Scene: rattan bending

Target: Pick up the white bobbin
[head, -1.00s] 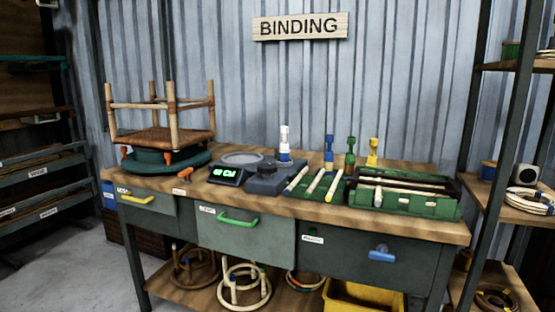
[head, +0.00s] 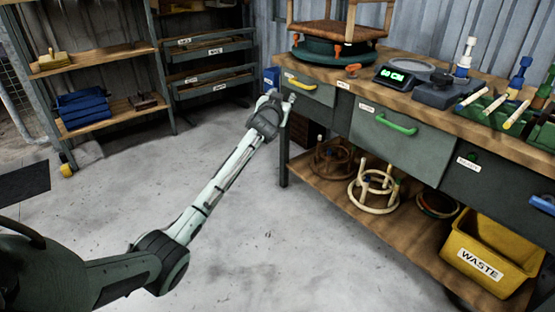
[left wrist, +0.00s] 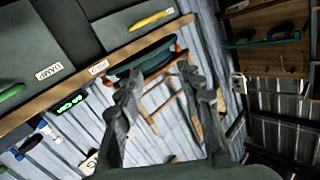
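The white bobbin (head: 465,56) stands upright on the workbench at the upper right of the head view, with blue on its lower part. It stands by the back of a dark grey block (head: 440,94); I cannot tell whether it touches it. My left gripper (head: 281,96) is in front of the bench's left end, well left of the bobbin and apart from it. In the left wrist view the left gripper's fingers (left wrist: 158,68) are spread with nothing held between them. My right gripper is in neither view.
The workbench (head: 345,82) has drawers with protruding handles, such as the green one (head: 397,125). A scale (head: 405,78) stands left of the bobbin. A blue bobbin (head: 519,74) and green holders are to the right. A yellow waste bin (head: 490,252) sits below. The floor at left is open.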

